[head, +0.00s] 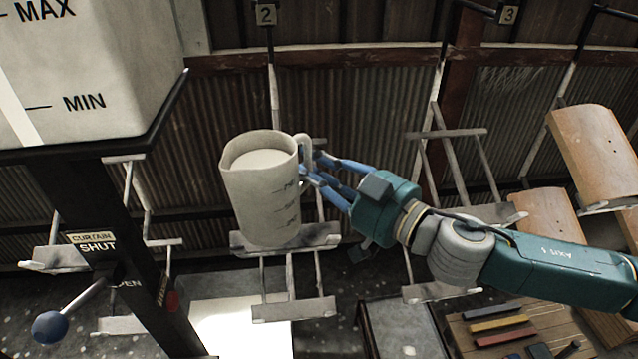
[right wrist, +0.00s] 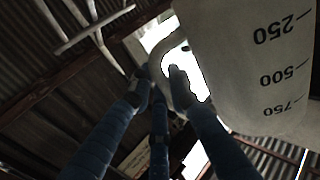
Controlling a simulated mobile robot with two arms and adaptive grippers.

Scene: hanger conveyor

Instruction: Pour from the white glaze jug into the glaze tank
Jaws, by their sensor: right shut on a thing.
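The white glaze jug (head: 258,205) is upright in the middle left of the head view, filled with white liquid to a little below the rim. My right gripper (head: 313,170) is shut on its handle from the right. In the right wrist view the blue fingers are around the handle (right wrist: 160,48), and the jug's wall (right wrist: 255,70) shows its printed scale. The glaze tank (head: 90,65), white with MAX and MIN marks, is at the upper left, apart from the jug. My left gripper is not in view.
A hanger (head: 292,308) hangs behind or under the jug; I cannot tell whether they touch. The curtain lever's blue knob (head: 50,327) is at the lower left, by a SHUT label. Curved tiles (head: 595,150) hang at right. A board with coloured bars (head: 498,325) lies below.

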